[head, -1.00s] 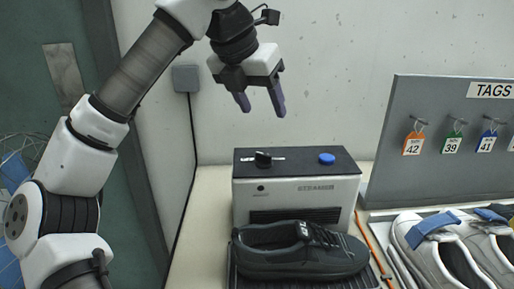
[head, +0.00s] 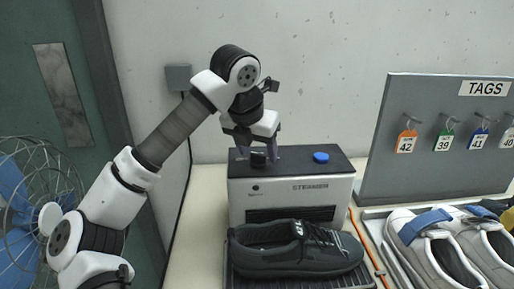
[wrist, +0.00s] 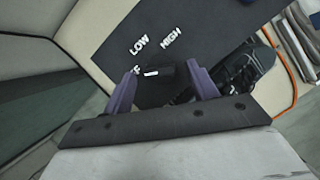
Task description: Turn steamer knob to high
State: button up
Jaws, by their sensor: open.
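The steamer (head: 330,187) is a light box with a black top at the wall. Its black knob (head: 258,159) stands at the left of that top. My gripper (head: 259,150) points down over the knob. In the wrist view the open fingers (wrist: 164,72) straddle the dark knob (wrist: 166,83), one on each side; contact cannot be told. A white mark (wrist: 151,72) on the knob lies beside a partly hidden label ending in F. The LOW label (wrist: 139,45) and HIGH label (wrist: 171,38) are clear of the fingers.
A blue button (head: 321,157) sits right of the knob. A dark shoe (head: 292,250) lies in front of the steamer. A grey tag board (head: 430,165) and white shoes (head: 428,222) are at the right. A wire-cage fan (head: 35,180) is at the left.

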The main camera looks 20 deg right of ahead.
jog(key=shift+d+f, duration=0.1)
jog(key=shift+f, duration=0.2)
jog(key=c, duration=1)
jog(key=shift+w, duration=0.1)
